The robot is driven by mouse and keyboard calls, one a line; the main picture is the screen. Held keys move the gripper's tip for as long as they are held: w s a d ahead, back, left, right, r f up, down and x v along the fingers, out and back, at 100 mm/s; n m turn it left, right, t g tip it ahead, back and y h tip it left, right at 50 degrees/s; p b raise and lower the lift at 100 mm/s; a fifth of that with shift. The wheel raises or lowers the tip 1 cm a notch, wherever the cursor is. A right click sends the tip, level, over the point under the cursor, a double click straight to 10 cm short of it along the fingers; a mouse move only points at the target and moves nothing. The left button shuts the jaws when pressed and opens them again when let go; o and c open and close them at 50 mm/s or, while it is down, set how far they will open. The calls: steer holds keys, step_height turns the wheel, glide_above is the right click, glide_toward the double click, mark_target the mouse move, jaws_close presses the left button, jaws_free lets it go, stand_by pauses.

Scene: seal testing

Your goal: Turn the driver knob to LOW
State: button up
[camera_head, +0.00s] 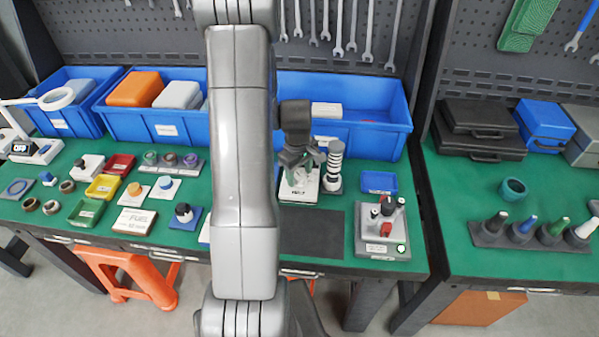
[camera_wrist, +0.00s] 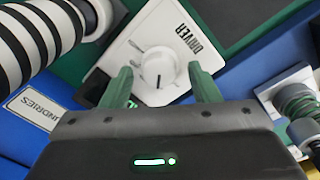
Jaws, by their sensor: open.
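The driver (camera_head: 299,196) is a white box on the green table, just below my gripper in the head view. In the wrist view the driver box (camera_wrist: 184,22) carries the printed word DRIVER and a round white knob (camera_wrist: 158,66) with a short dark pointer line. Thin marks are printed on the box beside the knob; I cannot read any LOW label. My gripper (camera_wrist: 160,70) is open, with one green fingertip on each side of the knob and a visible gap on both sides. In the head view my gripper (camera_head: 301,172) partly hides the box and hides the knob.
A black-and-white striped cylinder (camera_head: 335,165) stands close to the driver's right; it also shows at upper left in the wrist view (camera_wrist: 30,40). Blue bins (camera_head: 350,133) stand behind. A dark mat (camera_head: 312,232) lies in front, and a grey device (camera_head: 382,243) with red parts stands front right.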

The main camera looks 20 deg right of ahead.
steer(key=shift+f, duration=0.2)
steer(key=c, duration=1)
steer(key=shift+o, duration=0.2)
steer(key=m+b, duration=0.2)
steer(key=m, duration=0.1)
steer(key=shift+f, duration=0.1)
steer(key=shift+m+b, duration=1)
steer(key=shift+m, duration=1.3)
